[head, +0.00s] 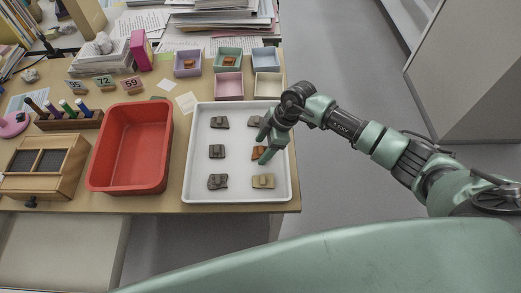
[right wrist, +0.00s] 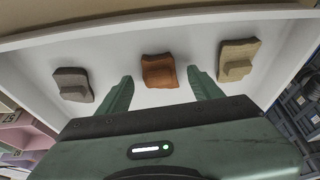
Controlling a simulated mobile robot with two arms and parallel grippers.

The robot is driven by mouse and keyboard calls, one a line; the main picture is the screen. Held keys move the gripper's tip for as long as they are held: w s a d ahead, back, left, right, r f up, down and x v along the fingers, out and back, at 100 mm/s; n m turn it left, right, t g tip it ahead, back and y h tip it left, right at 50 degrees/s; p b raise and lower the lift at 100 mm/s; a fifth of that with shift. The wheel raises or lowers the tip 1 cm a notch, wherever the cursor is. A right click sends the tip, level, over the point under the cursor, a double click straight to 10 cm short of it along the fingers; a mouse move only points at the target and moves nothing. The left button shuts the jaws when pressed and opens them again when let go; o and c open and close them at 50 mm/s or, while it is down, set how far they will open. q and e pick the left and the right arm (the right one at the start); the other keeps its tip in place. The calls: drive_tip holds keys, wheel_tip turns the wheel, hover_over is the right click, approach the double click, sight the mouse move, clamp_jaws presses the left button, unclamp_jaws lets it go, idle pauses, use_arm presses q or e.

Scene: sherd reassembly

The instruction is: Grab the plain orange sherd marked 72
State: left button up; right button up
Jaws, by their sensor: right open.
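The plain orange sherd (head: 257,153) lies in the right column of the white tray (head: 235,107), partly hidden by my right gripper in the head view. In the right wrist view the orange sherd (right wrist: 159,71) sits ahead of and between the two open fingers of my right gripper (right wrist: 160,92), with a gap on each side. No number is readable on it. A grey-brown sherd (right wrist: 73,84) and a tan sherd (right wrist: 238,60) lie to either side. My left gripper is not in view.
Several other sherds lie in the tray, such as a tan one (head: 263,181) and a dark one (head: 218,181). A red bin (head: 133,106) stands left of the tray. Small coloured boxes (head: 229,86) stand behind it, and number signs (head: 104,83) stand at the back left.

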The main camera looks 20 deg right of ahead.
drive_tip(key=c, duration=1.1)
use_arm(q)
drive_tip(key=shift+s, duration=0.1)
use_arm(e)
drive_tip(key=c, duration=0.3)
